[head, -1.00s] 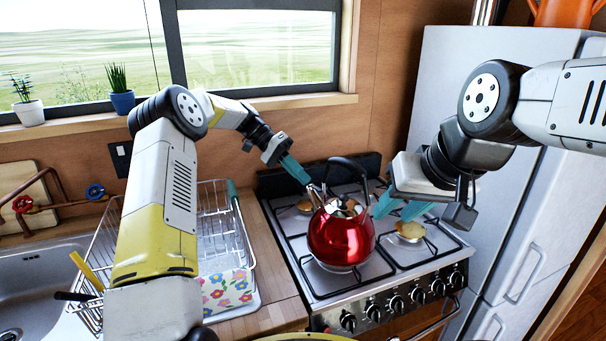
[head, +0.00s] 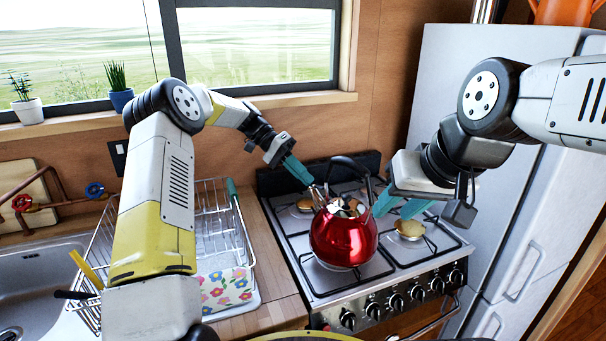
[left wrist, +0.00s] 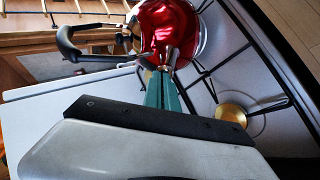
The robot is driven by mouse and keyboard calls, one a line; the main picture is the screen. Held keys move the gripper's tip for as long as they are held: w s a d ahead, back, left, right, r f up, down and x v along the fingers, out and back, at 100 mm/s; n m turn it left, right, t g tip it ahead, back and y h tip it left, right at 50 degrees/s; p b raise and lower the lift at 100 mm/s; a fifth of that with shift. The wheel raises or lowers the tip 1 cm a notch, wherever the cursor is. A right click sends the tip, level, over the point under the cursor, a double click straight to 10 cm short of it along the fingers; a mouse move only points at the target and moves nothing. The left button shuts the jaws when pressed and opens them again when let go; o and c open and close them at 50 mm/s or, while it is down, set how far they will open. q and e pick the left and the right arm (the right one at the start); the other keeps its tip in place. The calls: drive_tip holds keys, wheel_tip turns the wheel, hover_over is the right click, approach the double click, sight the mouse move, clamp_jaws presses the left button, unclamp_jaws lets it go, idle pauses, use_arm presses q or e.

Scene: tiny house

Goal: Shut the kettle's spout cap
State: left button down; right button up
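The shiny red kettle (head: 343,240) stands on the stove with its dark handle arched over the top. Its metal spout (head: 317,196) points up and left, towards my left gripper. The cap is too small to make out clearly, so I cannot tell its angle. My left gripper (head: 309,183) has its teal fingers close together, with the tips at the spout. In the left wrist view the fingers (left wrist: 168,72) look shut, their tips against or just in front of the metal spout of the kettle (left wrist: 185,25). My right gripper (head: 388,210) is open, its fingers spread beside the kettle's right side.
The stove (head: 330,280) has black grates and several burners around the kettle. A dish rack (head: 243,235) with a flowered cloth stands at left by the sink. The fridge (head: 480,75) is close behind my right arm.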

use_arm(q)
drive_tip(key=v, duration=0.7)
drive_tip(key=shift+a+r, duration=0.25)
drive_tip(key=shift+a, duration=0.05)
drive_tip(key=shift+w, duration=0.1)
